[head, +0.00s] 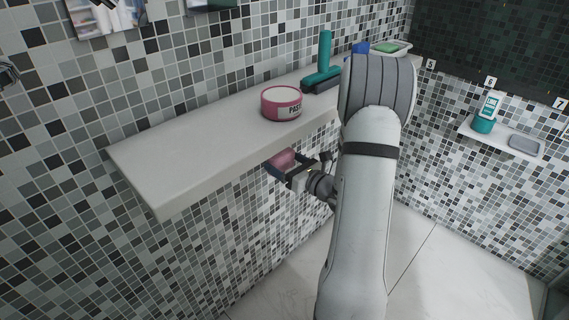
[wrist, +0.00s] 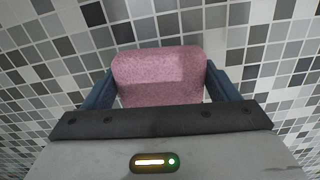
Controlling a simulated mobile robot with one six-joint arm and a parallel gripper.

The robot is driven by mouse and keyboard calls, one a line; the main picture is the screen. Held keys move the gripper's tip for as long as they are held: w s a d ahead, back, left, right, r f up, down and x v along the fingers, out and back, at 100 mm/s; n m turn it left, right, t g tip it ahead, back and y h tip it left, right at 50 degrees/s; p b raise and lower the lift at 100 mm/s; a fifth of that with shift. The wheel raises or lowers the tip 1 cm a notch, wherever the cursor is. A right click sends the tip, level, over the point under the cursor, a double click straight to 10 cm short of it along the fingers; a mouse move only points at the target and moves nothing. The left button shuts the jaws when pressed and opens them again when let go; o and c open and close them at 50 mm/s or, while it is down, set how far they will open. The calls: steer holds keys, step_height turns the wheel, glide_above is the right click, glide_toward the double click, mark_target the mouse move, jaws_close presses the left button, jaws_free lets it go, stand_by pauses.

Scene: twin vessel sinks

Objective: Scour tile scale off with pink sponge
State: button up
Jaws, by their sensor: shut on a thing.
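The pink sponge (head: 282,159) is held in my gripper (head: 281,165), just below the front edge of the white shelf. In the wrist view the pink sponge (wrist: 160,78) sits between the two blue fingers of my gripper (wrist: 158,85), which are shut on its sides. The mosaic wall tiles (wrist: 258,40) in grey, white and black lie right in front of the sponge. I cannot tell whether the sponge touches them. No scale stands out on the tiles in either view.
The white shelf (head: 190,160) juts out above my gripper. On it are a pink PASTE tub (head: 282,103), a teal squeegee-like tool (head: 323,62) and a dish with a green bar (head: 387,47). A small shelf (head: 503,139) at right holds a teal-and-white bottle (head: 486,114).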

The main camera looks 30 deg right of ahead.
steer(key=shift+x, duration=1)
